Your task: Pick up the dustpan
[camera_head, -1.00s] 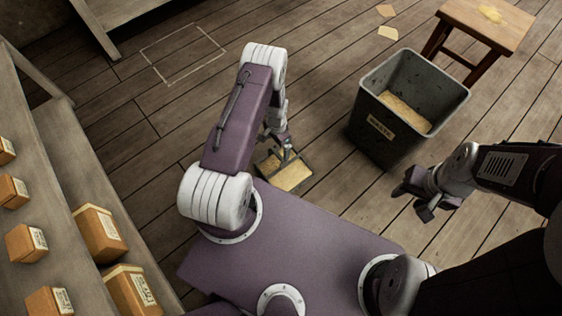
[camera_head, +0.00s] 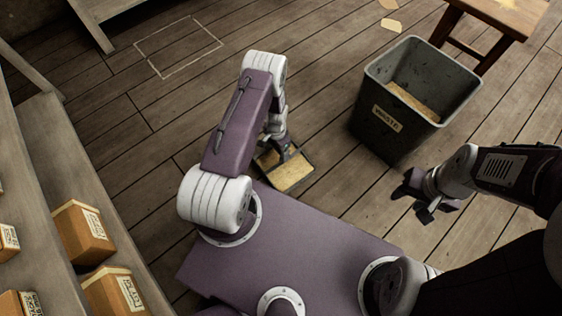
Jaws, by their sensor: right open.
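The dustpan (camera_head: 293,174) is a dark-rimmed pan with pale yellowish material in it, just beyond my purple base in the middle of the head view. My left arm reaches down over it. My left gripper (camera_head: 284,150) is at the pan's back edge, near where a handle would be. The arm and gripper hide that part, so I cannot tell whether the fingers are closed on it. My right gripper (camera_head: 427,197) is open and empty, right of the pan and in front of the waste bin.
A grey waste bin (camera_head: 372,135) with pale contents stands right of the dustpan. A wooden stool (camera_head: 455,30) is behind it. Shelves with labelled boxes (camera_head: 82,232) line the left. A marked outline (camera_head: 178,48) lies on clear floor at the back left.

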